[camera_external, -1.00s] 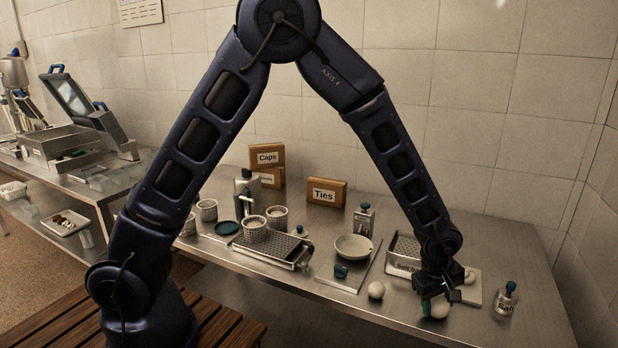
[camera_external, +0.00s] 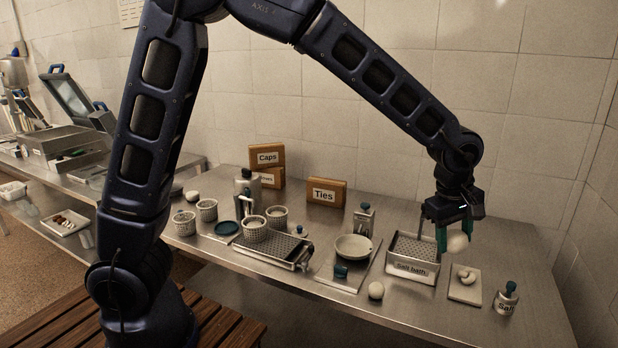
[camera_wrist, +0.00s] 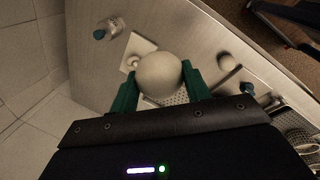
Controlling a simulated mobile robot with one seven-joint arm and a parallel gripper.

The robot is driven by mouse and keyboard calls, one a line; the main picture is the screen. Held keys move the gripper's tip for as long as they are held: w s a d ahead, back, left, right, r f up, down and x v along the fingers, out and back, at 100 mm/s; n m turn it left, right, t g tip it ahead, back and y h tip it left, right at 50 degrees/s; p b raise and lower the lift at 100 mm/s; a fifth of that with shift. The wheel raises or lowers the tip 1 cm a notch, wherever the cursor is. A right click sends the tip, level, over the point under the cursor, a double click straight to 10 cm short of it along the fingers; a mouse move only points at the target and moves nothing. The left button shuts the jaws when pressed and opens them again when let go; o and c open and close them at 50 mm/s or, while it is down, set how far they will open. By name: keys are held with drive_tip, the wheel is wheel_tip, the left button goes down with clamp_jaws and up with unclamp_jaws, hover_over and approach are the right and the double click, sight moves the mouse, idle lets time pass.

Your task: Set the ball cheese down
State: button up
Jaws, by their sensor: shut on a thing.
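The ball cheese (camera_external: 458,243) is a pale round ball held up off the table by my gripper (camera_external: 448,238). It also shows in the wrist view (camera_wrist: 160,75) between the two green fingers (camera_wrist: 160,88), which are shut on it. In the external view it hangs above the right side of the salt bath (camera_external: 412,270), a perforated metal tray with a label on its front, and the white board (camera_external: 464,296). In the wrist view the ball covers part of the board (camera_wrist: 138,45) and part of a perforated surface below.
A curved pale piece lies on the board. Another pale ball (camera_external: 376,290) sits at the table's front edge. A salt shaker (camera_external: 506,298) stands at the right. A bowl (camera_external: 353,247) and a perforated tray (camera_external: 272,248) are to the left. The back right table is clear.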

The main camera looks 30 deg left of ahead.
drive_tip(key=shift+a+r, duration=0.1)
drive_tip(key=shift+r, duration=0.15)
drive_tip(key=shift+w+a+r+m, duration=0.15)
drive_tip(key=shift+a+m, duration=0.15)
drive_tip(key=shift+a, duration=0.3)
drive_tip(key=shift+a+m+g, duration=0.6)
drive_tip(key=shift+a+m, duration=1.6)
drive_tip(key=shift+a, duration=1.1)
drive_tip(key=shift+h, duration=0.3)
drive_tip(key=a+x, duration=0.1)
drive_tip(key=x, duration=0.5)
drive_tip(key=a+x, duration=0.2)
drive_tip(key=x, duration=0.4)
drive_tip(key=s+a+f+x, duration=0.1)
drive_tip(key=x, duration=0.6)
drive_tip(key=shift+a+f, duration=0.15)
drive_tip(key=shift+f, duration=0.15)
drive_tip(key=o, duration=0.7)
